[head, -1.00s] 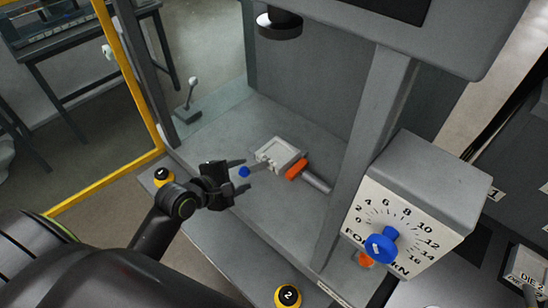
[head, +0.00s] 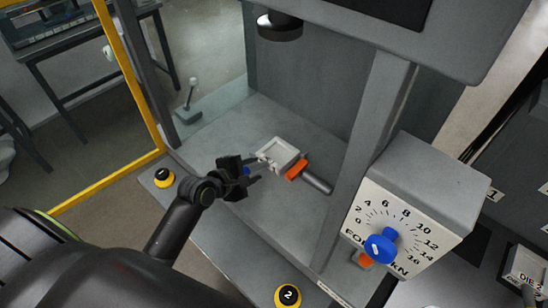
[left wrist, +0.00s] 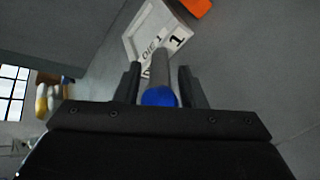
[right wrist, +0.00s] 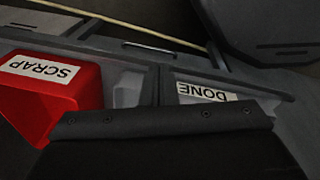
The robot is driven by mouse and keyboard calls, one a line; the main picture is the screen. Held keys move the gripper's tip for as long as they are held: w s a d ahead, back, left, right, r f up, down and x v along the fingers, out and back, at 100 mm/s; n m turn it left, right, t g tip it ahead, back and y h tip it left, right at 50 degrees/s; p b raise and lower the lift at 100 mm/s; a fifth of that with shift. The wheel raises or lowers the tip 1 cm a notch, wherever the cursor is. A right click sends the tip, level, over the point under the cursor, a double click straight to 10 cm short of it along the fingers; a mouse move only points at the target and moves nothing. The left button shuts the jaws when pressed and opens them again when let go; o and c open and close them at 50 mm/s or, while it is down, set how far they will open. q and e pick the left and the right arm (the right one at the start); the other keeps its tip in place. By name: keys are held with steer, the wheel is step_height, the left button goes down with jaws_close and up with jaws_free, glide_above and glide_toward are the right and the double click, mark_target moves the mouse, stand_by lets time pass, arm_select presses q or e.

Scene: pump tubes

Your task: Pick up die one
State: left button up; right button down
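Die one (head: 277,152) is a pale block marked DIE 1 on the grey press bed. It also shows at the top of the left wrist view (left wrist: 150,32). Its grey handle (left wrist: 161,70) ends in a blue tip (left wrist: 158,96) and points towards my left gripper (head: 254,172). The left gripper is open, its fingers on either side of the handle, with gaps between fingers and handle. In the head view the gripper partly hides the handle. Of my right gripper only the dark body shows in the right wrist view; its fingers are hidden.
An orange-and-grey handle (head: 298,169) lies right of the die. A dial box with a blue knob (head: 380,248) stands front right. Yellow buttons (head: 163,177) (head: 288,296) sit along the front edge. A red SCRAP bin (right wrist: 45,95) and a DONE label (right wrist: 207,92) show in the right wrist view.

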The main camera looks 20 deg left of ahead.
arm_select(q)
jaws_close()
